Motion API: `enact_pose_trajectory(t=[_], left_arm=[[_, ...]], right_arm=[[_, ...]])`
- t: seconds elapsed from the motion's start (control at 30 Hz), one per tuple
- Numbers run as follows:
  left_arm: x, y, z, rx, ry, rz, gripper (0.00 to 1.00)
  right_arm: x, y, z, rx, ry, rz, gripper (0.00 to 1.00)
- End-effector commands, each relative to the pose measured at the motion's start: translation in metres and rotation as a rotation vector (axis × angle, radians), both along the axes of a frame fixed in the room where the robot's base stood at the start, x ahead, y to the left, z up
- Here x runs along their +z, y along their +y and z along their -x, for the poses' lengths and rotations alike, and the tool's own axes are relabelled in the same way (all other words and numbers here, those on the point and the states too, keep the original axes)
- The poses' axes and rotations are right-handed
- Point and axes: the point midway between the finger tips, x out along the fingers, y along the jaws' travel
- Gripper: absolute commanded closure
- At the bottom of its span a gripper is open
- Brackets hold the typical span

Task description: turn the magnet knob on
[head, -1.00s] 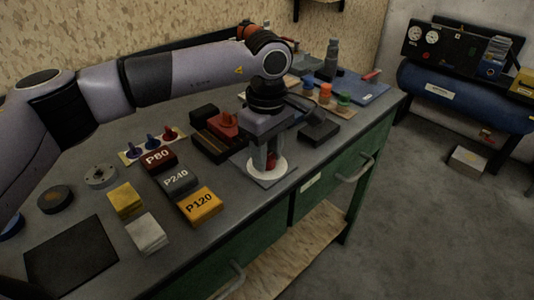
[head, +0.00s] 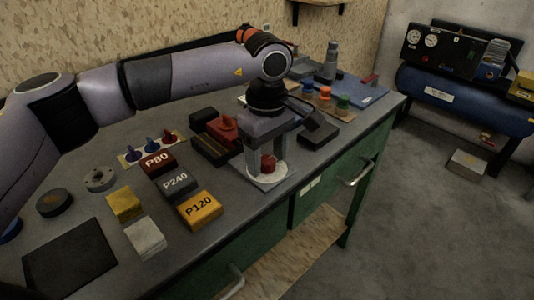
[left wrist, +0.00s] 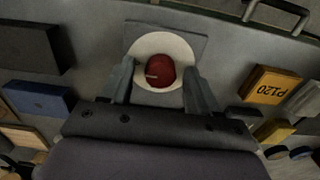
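The red magnet knob (head: 268,163) stands on a round white disc on a grey square plate (head: 265,185) near the bench's front edge. In the left wrist view the knob (left wrist: 160,71) shows a pale pointer line toward the picture's left, and the white disc (left wrist: 180,47) surrounds it. My left gripper (head: 266,158) points down over it and is open. Its fingers stand on either side of the knob, with a visible gap on both sides in the left wrist view (left wrist: 159,74). My right gripper is in neither view.
Sanding blocks, including P80 (head: 158,163), P240 (head: 177,182) and P120 (head: 200,210), lie left of the plate. A dark block (head: 318,135) lies to its right. Coloured knobs (head: 325,93) stand farther back. A drawer handle (head: 357,171) juts from the green front.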

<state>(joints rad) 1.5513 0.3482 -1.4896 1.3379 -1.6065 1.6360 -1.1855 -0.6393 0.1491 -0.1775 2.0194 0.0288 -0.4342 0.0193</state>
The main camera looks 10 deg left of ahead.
Motion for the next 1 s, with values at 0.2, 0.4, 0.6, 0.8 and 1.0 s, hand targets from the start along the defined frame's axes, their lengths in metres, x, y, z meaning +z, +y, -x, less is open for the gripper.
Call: enact_pose_trajectory(t=[0.2,0.4,0.6,0.8,1.0], left_arm=[[0.006,0.0,0.0,0.002,0.0,-0.001,0.39],[0.037,0.0,-0.001,0.001,-0.003,-0.001,0.39],[0.064,0.0,0.0,0.0,-0.001,-0.001,0.39],[0.072,0.0,0.0,-0.001,0.0,0.0,0.39],[0.071,0.0,0.0,0.0,0.001,-0.001,0.39]], right_arm=[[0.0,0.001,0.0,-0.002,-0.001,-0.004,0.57],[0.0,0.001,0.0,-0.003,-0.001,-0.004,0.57],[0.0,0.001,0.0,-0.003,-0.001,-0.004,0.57],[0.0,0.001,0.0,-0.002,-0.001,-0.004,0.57],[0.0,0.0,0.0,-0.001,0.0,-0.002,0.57]])
